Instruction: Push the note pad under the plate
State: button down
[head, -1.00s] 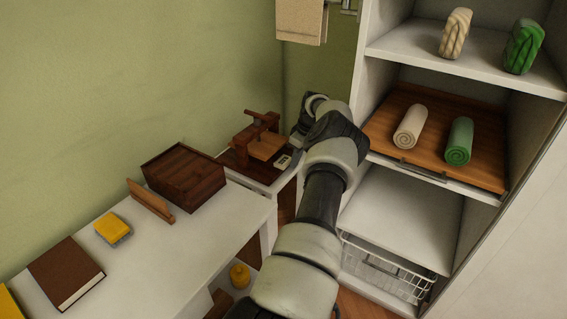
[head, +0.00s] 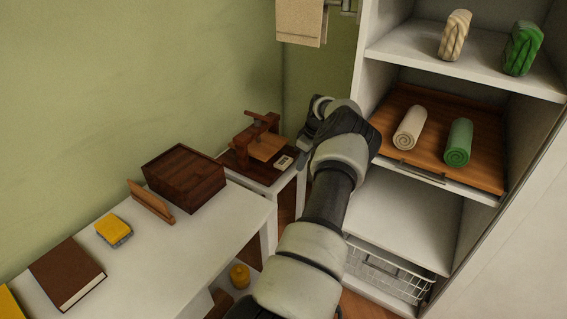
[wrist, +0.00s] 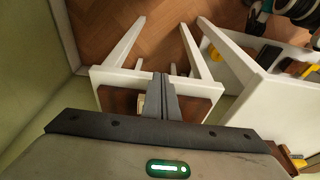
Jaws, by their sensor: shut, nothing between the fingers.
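The note pad (head: 284,162) is a small pale block with a dark mark, lying flat on a dark brown wooden base (head: 234,160) on a small white table. The plate (head: 267,147) is a brown wooden slab held in a wooden frame, beside the note pad on its left. The note pad looks just outside the plate's right edge. My gripper (wrist: 161,76) is shut and empty in the wrist view, its fingers pointing over the small table. They cover much of the base there, so the note pad is mostly hidden. In the head view my arm hides the fingertips.
A dark wooden box (head: 186,177), a wooden stand (head: 152,200), a yellow sponge (head: 113,229) and a brown book (head: 66,272) lie on the long white table. A shelf unit with rolled towels (head: 410,128) stands right of my arm. A towel (head: 300,20) hangs above.

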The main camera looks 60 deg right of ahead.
jog(key=shift+s, duration=0.2)
jog(key=w+p+v, duration=0.2)
jog(key=p+v, duration=0.2)
jog(key=v, duration=0.3)
jog(key=shift+r, duration=0.6)
jog(key=shift+s, duration=0.1)
